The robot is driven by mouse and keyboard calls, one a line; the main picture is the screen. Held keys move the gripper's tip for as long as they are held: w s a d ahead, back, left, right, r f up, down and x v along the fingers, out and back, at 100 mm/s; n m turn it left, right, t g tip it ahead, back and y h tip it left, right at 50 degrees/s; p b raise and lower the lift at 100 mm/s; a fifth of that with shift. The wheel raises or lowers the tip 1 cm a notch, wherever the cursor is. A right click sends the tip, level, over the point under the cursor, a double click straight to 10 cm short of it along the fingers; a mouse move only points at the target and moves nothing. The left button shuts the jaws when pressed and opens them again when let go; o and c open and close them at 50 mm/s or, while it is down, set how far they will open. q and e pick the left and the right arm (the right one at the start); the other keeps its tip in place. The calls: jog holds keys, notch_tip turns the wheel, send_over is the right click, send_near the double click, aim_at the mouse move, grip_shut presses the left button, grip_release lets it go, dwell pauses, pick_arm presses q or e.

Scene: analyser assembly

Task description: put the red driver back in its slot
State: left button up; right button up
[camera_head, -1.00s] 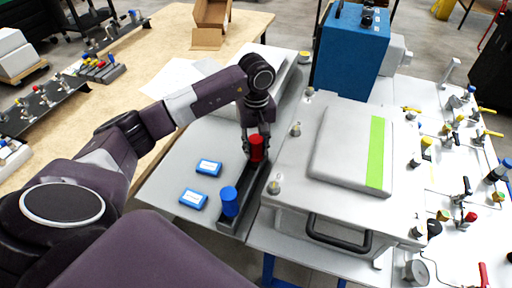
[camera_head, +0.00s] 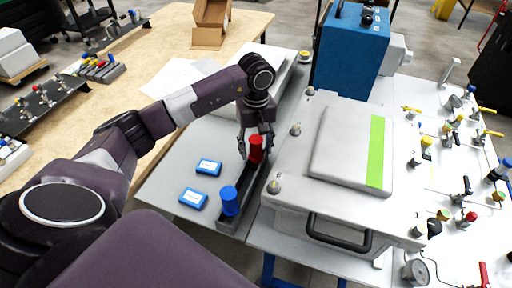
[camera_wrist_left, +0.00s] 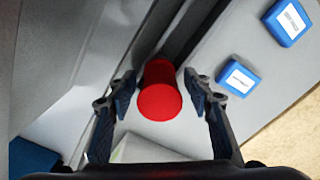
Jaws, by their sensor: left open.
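The red driver (camera_head: 256,149) stands upright at the far end of the dark narrow holder (camera_head: 244,178) on the grey bench. My left gripper (camera_head: 257,147) is open around the red driver, one finger on each side. In the left wrist view the red driver (camera_wrist_left: 159,92) sits between the spread fingers (camera_wrist_left: 160,90), with a gap showing on each side. Its lower end is hidden in the view from above. A blue driver (camera_head: 229,201) stands in the near end of the same holder. My right gripper is not in view.
Two blue labelled boxes (camera_head: 208,167) (camera_head: 193,198) lie left of the holder. A large grey case (camera_head: 345,165) with a black handle stands close on the right. A blue machine (camera_head: 350,42) is behind. The grey bench left of the holder is mostly free.

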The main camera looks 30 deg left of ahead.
pick_arm(q)
jog(key=o, duration=0.3)
jog(key=shift+o, duration=0.2)
notch_tip(320, 180, up, 12)
dwell(0.4)
dwell(0.4)
